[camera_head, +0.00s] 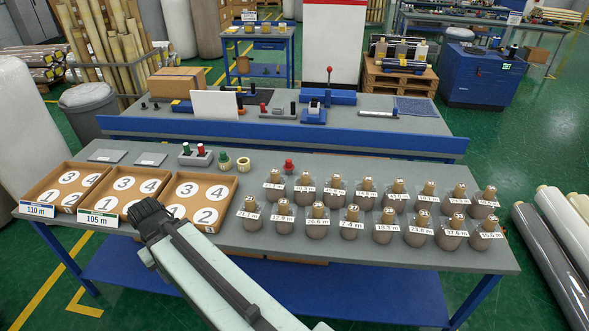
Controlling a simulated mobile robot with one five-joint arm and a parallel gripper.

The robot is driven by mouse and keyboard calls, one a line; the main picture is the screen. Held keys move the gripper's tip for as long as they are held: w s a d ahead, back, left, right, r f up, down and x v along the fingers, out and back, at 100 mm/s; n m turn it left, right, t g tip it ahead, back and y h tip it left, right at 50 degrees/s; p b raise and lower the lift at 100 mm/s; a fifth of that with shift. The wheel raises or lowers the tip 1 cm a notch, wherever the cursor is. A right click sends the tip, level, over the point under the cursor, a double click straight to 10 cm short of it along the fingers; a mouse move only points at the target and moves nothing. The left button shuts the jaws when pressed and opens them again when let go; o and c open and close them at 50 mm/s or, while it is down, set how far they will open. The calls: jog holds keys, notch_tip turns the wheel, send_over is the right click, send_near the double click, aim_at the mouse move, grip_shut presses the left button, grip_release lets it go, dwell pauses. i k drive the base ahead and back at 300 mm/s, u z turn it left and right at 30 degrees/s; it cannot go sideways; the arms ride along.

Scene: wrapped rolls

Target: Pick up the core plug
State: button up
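A small red knobbed piece (289,166), which looks like the core plug, stands alone on the grey table behind the wrapped rolls; I cannot be sure of its identity. My gripper (147,214) is the dark end of my pale arm, at the front left over the table edge by the third tray. It is well to the left of and nearer than the red piece. Its fingers are too dark and foreshortened to tell whether they are open, and I see nothing held.
Several wrapped rolls (317,222) with length labels stand in two rows at right. Three cardboard trays (237,190) with numbered circles are at left. A grey holder (196,160) with red and green pieces, a green ring (224,160) and a cream ring (243,164) stand behind.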

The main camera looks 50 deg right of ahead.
aim_at(288, 167)
jog(key=z, duration=0.1)
jog(key=i, duration=1)
jog(key=u, duration=0.05)
